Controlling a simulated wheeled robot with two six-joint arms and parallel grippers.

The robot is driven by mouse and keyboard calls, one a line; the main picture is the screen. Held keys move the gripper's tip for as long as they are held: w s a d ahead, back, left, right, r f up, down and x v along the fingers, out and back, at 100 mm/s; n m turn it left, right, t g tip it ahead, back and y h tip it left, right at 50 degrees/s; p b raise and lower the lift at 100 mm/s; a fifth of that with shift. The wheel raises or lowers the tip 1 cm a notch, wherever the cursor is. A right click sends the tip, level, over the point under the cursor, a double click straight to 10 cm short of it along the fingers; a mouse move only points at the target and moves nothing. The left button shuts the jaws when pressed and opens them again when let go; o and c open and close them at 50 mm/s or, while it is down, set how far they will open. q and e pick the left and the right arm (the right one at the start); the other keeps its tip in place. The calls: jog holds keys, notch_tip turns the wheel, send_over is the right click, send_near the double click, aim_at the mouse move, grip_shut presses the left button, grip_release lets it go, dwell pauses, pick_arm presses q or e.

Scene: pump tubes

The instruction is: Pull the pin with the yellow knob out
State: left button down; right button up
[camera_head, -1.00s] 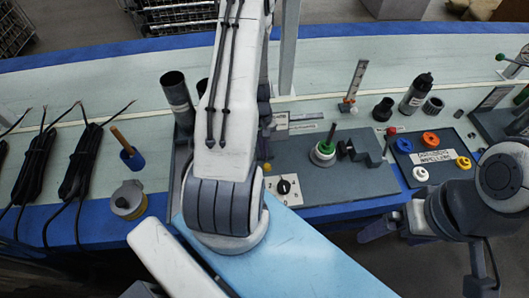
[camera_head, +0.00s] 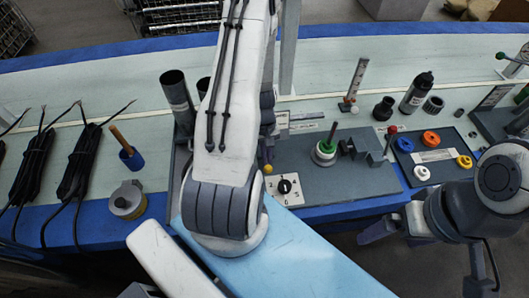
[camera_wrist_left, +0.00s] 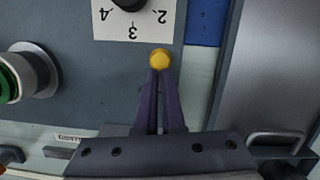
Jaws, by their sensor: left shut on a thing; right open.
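The yellow knob (camera_wrist_left: 159,57) shows at the tips of my left gripper (camera_wrist_left: 160,75) in the left wrist view. The two purple fingers are close together and shut on it. My right gripper (camera_head: 376,231) is open and empty in front of the bench edge, well right of the knob.
A dial plate (camera_head: 283,187) lies close to the knob. A green-topped post (camera_head: 325,150) and a grey stepped block (camera_head: 366,144) stand to its right. A tray (camera_head: 436,156) holds coloured rings. A red-topped rod (camera_head: 391,138) stands beside the tray.

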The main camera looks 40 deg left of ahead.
pick_arm(q)
jog(key=shift+s+d+f, duration=0.2)
jog(key=shift+s+d, duration=0.15)
jog(key=shift+s, duration=0.05)
jog(key=shift+w+a+r+p, duration=0.1)
jog(key=shift+w+r+p, duration=0.05)
jog(key=shift+p, duration=0.2)
jog(key=w+a+r+p, duration=0.1)
jog(key=p, duration=0.1)
jog(key=w+a+r+p, duration=0.1)
jog(key=a, duration=0.1)
jog(key=shift+w+a+r+p, duration=0.2)
jog(key=shift+a+p, duration=0.05)
jog(key=shift+p, duration=0.1)
notch_tip(320, 180, up, 8)
jog(key=w+a, duration=0.1)
jog(key=a, duration=0.1)
jog(key=w+d+r+m+y, duration=0.1)
jog(key=w+d+r+m, duration=0.1)
jog(key=d+r+m, duration=0.95)
jog(key=s+d+r+m+p, duration=0.1)
jog(key=s+d+r+m, duration=0.2)
jog(key=d, duration=0.7)
jog(key=s+d+r+m+t+p, duration=0.1)
jog(key=s+d+r+m, duration=0.3)
jog(key=s+d+r, duration=0.4)
jog(key=s+d, duration=0.2)
jog(key=s, duration=0.2)
jog(key=shift+s+r, duration=0.3)
